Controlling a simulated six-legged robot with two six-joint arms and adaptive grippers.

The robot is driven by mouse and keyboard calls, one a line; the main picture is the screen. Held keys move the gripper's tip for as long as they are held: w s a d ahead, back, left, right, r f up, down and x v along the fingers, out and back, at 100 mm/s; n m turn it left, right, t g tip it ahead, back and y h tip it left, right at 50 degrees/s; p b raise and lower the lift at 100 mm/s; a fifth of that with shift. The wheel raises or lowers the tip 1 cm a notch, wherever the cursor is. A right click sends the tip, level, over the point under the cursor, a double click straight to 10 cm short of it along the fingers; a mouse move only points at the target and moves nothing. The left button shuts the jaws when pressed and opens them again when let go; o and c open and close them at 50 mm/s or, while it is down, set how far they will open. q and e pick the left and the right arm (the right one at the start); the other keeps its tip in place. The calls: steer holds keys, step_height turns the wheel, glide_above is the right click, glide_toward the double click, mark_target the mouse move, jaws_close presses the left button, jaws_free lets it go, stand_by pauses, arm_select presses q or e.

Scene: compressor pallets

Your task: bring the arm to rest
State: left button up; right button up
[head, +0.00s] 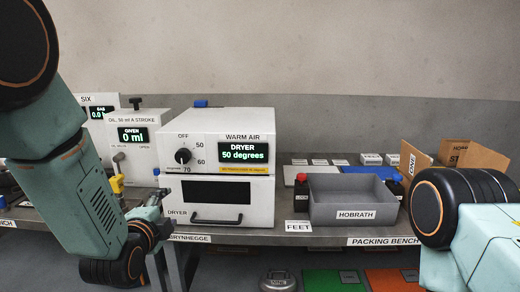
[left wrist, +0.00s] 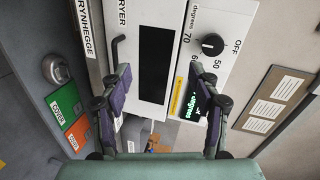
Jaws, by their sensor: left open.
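My left arm comes in from the left in the head view, bent down in front of the bench. My left gripper (head: 152,212) is at the front left of the white dryer (head: 255,196), near its lower corner. In the left wrist view my left gripper (left wrist: 160,85) has its two fingers wide apart with nothing between them, and the dryer front (left wrist: 183,25) lies beyond them. Part of my right arm shows at the right edge of the head view; its gripper is out of the picture.
The dryer's display (head: 243,153) reads 50 degrees. An oil unit (head: 133,150) reading 0 ml stands left of it. A grey HOBRATH tray (head: 355,214) and an open cardboard box (head: 412,160) are to the right. A round weight (head: 278,281) sits below the bench beside green and orange panels.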

arm_select(q)
steer(key=s+f+n+g, duration=0.4)
steer(key=s+f+n, duration=0.2)
steer(key=s+f, duration=0.3)
steer(key=s+f+n+g, duration=0.4)
steer(key=s+f+n, duration=0.25)
steer(key=f, duration=0.45)
steer(key=s+f+n+g, duration=0.1)
steer(key=s+f, duration=0.3)
steer(key=s, duration=0.4)
steer(key=s+f+n+g+b, duration=0.1)
steer(key=s+f+n+g, duration=0.1)
steer(key=s, duration=0.7)
steer(key=s+f+n+g+b, duration=0.1)
steer(key=s+f+g, duration=0.3)
steer(key=s+f, duration=0.3)
steer(key=shift+s+a, duration=0.45)
steer(key=shift+s, duration=0.8)
